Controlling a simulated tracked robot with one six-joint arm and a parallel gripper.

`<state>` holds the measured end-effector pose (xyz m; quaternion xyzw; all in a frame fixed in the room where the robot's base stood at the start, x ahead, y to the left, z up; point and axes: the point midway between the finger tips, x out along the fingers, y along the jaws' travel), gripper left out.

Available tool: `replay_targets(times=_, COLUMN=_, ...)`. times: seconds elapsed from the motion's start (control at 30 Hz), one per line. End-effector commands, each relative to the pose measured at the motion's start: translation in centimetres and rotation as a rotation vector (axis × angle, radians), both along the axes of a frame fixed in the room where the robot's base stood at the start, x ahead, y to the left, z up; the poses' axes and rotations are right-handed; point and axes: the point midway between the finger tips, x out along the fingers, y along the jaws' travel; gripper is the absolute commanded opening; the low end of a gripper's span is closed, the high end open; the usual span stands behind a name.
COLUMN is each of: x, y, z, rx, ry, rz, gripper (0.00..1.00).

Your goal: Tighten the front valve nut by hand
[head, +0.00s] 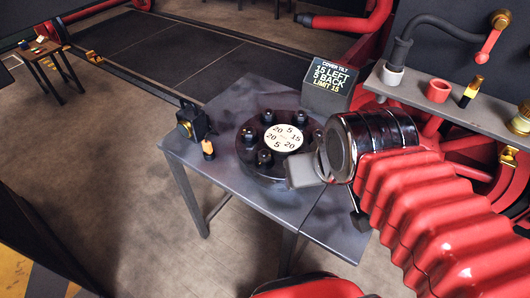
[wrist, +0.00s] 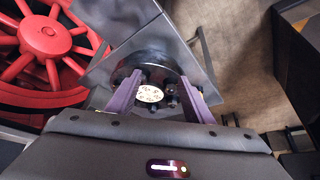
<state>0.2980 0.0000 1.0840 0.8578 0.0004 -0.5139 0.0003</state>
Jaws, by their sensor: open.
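A round black valve cover (head: 240,152) lies on the grey table, with several dark upright nuts around a white number plate (head: 284,138). The nut nearest the front (head: 265,158) stands left of my gripper (head: 305,170), which partly hides the cover's right side. In the wrist view the cover (wrist: 150,60) and plate (wrist: 151,94) show between the two purple fingers of my gripper (wrist: 160,78). The fingers are spread apart with nothing clamped between them. Several nuts lie in the gap or close to the right finger; I cannot tell whether any touches it.
A display (head: 330,85) reads "COVER TILT 15 LEFT 5 BACK LIMIT 15". A black and gold device (head: 190,120) and an orange-topped piece (head: 208,148) stand at the table's left. A shelf (head: 455,105) holds a red cup (head: 438,90). The table's front left is clear.

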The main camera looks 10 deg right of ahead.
Motion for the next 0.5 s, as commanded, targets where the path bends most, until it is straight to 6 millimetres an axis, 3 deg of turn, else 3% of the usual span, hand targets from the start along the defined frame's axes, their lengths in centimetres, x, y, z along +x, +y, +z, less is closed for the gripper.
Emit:
replay_targets(times=0.27, x=0.7, y=0.5, z=-1.6, rx=0.0, ry=0.065, rz=0.016, gripper=0.47)
replay_targets(times=0.5, x=3.4, y=1.1, z=-1.8, rx=-0.003, ry=0.128, rz=0.037, gripper=0.47)
